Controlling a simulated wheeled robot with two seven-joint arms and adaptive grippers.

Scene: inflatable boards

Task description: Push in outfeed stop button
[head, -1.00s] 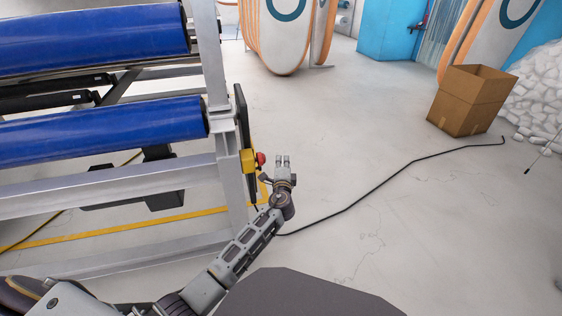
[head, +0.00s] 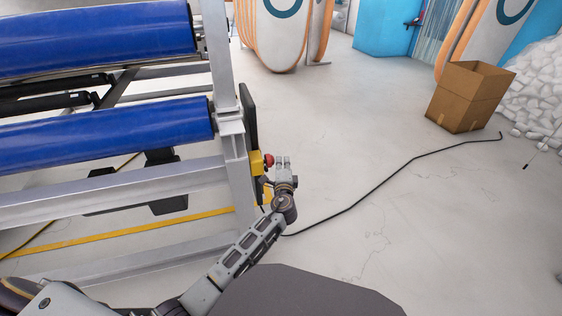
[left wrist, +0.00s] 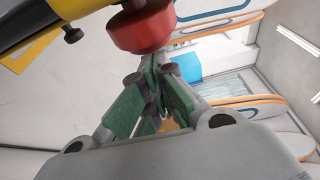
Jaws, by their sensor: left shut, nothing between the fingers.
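The outfeed stop button is a red mushroom button (head: 268,160) on a yellow box (head: 257,163) fixed to the side of the grey roller frame. My left gripper (head: 283,161) is just to the right of the button in the head view, its fingers pointing away from me. In the left wrist view the red button (left wrist: 140,30) is large at the top, close to the shut, empty green-padded fingers (left wrist: 158,75). I cannot tell whether the fingers touch it. Part of the yellow box (left wrist: 30,52) shows at the upper left. My right gripper is not in view.
The grey frame (head: 232,125) with blue rollers (head: 100,133) fills the left side. A black cable (head: 370,190) runs over the floor to the right. A cardboard box (head: 465,100) stands farther right. The floor between is open.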

